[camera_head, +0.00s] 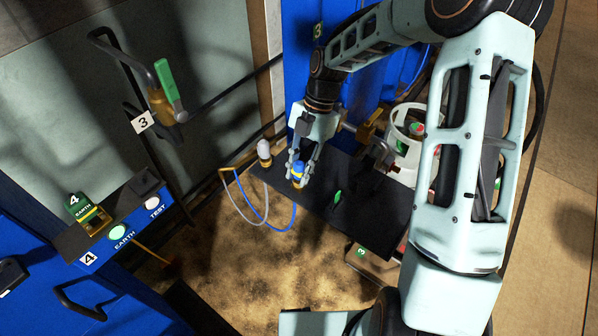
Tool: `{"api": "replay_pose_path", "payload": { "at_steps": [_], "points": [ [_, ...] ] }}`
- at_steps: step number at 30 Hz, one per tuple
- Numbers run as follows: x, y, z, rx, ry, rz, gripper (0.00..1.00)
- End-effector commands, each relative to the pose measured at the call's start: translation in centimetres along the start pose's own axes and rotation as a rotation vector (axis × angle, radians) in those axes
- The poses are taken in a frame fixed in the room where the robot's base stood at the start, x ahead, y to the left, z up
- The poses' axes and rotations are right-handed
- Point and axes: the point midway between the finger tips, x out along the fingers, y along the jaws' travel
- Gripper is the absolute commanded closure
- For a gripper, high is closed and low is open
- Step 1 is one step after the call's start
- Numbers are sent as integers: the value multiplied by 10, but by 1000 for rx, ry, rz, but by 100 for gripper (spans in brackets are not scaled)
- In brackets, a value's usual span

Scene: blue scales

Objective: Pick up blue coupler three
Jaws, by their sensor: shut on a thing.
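A blue coupler (298,171) with a yellowish lower band stands at the front of the dark bench. A blue hose loops down from near it. My gripper (299,178) reaches down over the coupler and is shut on it, with a finger on each side. The coupler's base is close to the bench top; I cannot tell whether it touches. No number can be read on the coupler itself.
The dark bench (357,222) also carries a white-topped coupler (264,152) with a pale hose, left of my gripper, and a small green tag (337,197). A white bucket (403,150) stands behind right. A blue console (130,228) with buttons is at left.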

Motion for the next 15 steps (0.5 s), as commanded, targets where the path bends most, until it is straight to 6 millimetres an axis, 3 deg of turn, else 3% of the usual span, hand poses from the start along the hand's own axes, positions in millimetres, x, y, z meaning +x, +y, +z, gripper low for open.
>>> {"api": "replay_pose_path", "payload": {
  "at_steps": [8, 15],
  "points": [
    [-2, 0, 0, 0, -1, 1, 100],
    [-24, 1, -8, 0, -4, 3, 100]
  ]
}}
